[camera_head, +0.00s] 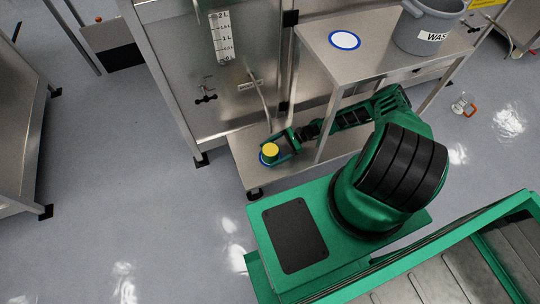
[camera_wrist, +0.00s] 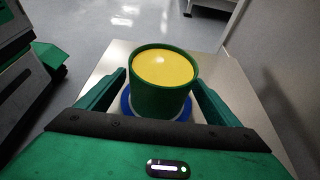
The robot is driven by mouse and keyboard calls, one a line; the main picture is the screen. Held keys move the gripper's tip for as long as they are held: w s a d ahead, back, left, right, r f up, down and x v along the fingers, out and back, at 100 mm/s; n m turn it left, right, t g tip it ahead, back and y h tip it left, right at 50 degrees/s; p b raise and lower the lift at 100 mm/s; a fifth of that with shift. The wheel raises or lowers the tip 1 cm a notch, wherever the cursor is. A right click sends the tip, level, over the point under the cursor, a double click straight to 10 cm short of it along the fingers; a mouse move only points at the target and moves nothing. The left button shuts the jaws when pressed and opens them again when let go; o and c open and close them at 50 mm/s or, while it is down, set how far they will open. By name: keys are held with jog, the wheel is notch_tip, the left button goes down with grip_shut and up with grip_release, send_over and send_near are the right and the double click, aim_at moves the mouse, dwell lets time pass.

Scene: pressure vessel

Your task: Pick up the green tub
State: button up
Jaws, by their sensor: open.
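The green tub (camera_wrist: 160,101), with yellow contents showing at its top, stands upright in the wrist view on a blue-ringed white disc (camera_wrist: 127,107) on a low steel shelf. In the head view the tub (camera_head: 270,151) is small, and mostly its yellow top shows. My gripper (camera_wrist: 161,85) is open, with one finger on each side of the tub. I cannot tell whether either finger touches it. In the head view my gripper (camera_head: 277,152) reaches down to the low shelf around the tub. The tub's lower far side is hidden.
The low shelf (camera_head: 246,165) sits beside a steel vessel cabinet (camera_head: 180,70) with a level scale. A higher steel table (camera_head: 345,63) carries a blue-ringed disc (camera_head: 345,40) and a grey bucket (camera_head: 428,26). Floor at left is clear.

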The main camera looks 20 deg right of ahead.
jog(key=shift+a+f, duration=0.1)
jog(key=shift+a, duration=0.05)
jog(key=shift+c, duration=0.6)
jog(key=c, duration=1.5)
jog(key=shift+c, duration=0.9)
